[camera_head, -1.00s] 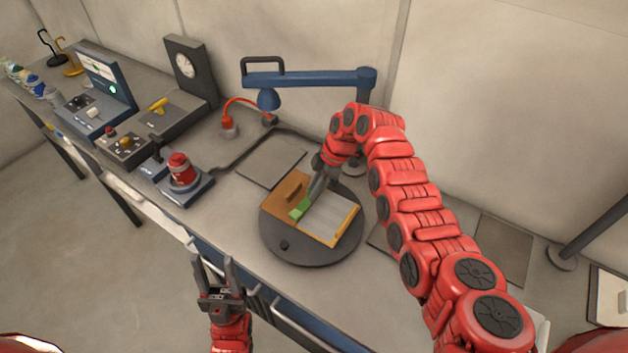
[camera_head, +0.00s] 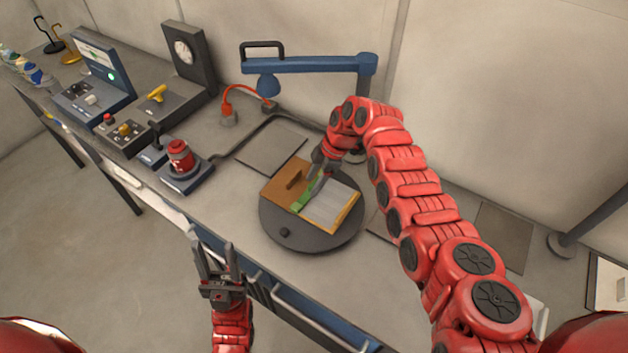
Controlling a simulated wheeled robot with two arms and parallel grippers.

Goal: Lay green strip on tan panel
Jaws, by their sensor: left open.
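The green strip (camera_head: 304,198) lies along the seam between the brown-tan part of the panel (camera_head: 276,191) and a pale grey section (camera_head: 328,208). The panel rests on a dark round turntable (camera_head: 290,240). My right gripper (camera_head: 314,184) reaches down from the upper right, with its fingertips at the strip's far part. The fingers hide some of the strip, and I cannot tell whether they grip it. My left gripper (camera_head: 213,246) is open and empty, in front of the bench edge, away from the panel.
A blue lamp arm (camera_head: 310,78) spans behind the turntable. A red-topped device (camera_head: 180,158), a grey gauge unit (camera_head: 186,70) and control boxes stand to the left. A flat grey plate (camera_head: 271,148) lies behind the turntable.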

